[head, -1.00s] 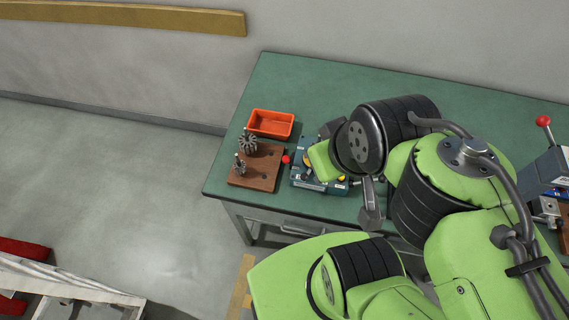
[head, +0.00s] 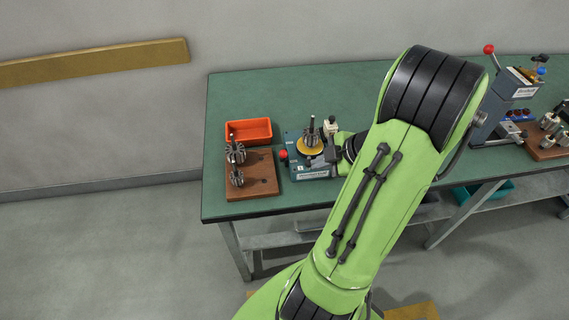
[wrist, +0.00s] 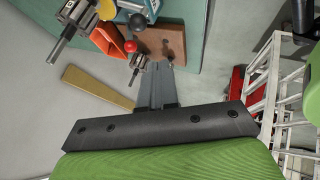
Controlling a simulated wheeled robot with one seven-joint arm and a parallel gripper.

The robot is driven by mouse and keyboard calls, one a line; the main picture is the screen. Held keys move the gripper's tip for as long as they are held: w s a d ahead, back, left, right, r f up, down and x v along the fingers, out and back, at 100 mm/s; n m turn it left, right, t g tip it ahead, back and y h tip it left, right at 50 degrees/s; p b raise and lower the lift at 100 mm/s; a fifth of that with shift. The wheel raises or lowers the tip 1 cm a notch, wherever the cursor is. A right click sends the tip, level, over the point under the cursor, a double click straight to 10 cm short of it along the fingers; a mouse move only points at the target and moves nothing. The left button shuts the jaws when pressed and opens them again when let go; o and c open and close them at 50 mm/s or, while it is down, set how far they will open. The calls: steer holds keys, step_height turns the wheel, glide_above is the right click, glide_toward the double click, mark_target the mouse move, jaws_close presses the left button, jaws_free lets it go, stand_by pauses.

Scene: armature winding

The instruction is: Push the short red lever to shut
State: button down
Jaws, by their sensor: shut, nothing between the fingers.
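The winding machine (head: 310,172) is a blue-grey box with a yellow disc and an upright armature on top. A short lever with a red knob (head: 283,154) sticks out at its left side. In the wrist view a red ball (wrist: 130,46), likely the same knob, shows left of my fingertips, apart from them. My gripper (wrist: 160,67) is shut and empty, its grey fingers together. In the head view my arm reaches over the machine's right side and hides part of it; my fingertips there are hard to make out. The lever's shaft is too small to judge its angle.
A wooden board (head: 264,186) with armatures lies left of the machine, and an orange tray (head: 248,132) behind it. Another machine (head: 505,105) with red- and blue-knobbed levers stands at right. The green bench (head: 285,90) is clear at the back.

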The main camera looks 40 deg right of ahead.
mark_target(283, 156)
steer(key=b+x, duration=0.1)
steer(key=x, duration=0.9)
steer(key=shift+w+a+f, duration=0.1)
steer(key=shift+a+f, duration=0.05)
steer(key=w, duration=0.1)
steer(key=w+d, duration=0.1)
steer(key=w+r, duration=0.1)
steer(key=shift+w+d+r, duration=0.1)
steer(key=shift+w+d, duration=0.15)
steer(key=shift+d, duration=0.1)
steer(key=shift+r+p, duration=0.1)
steer(key=shift+p, duration=0.25)
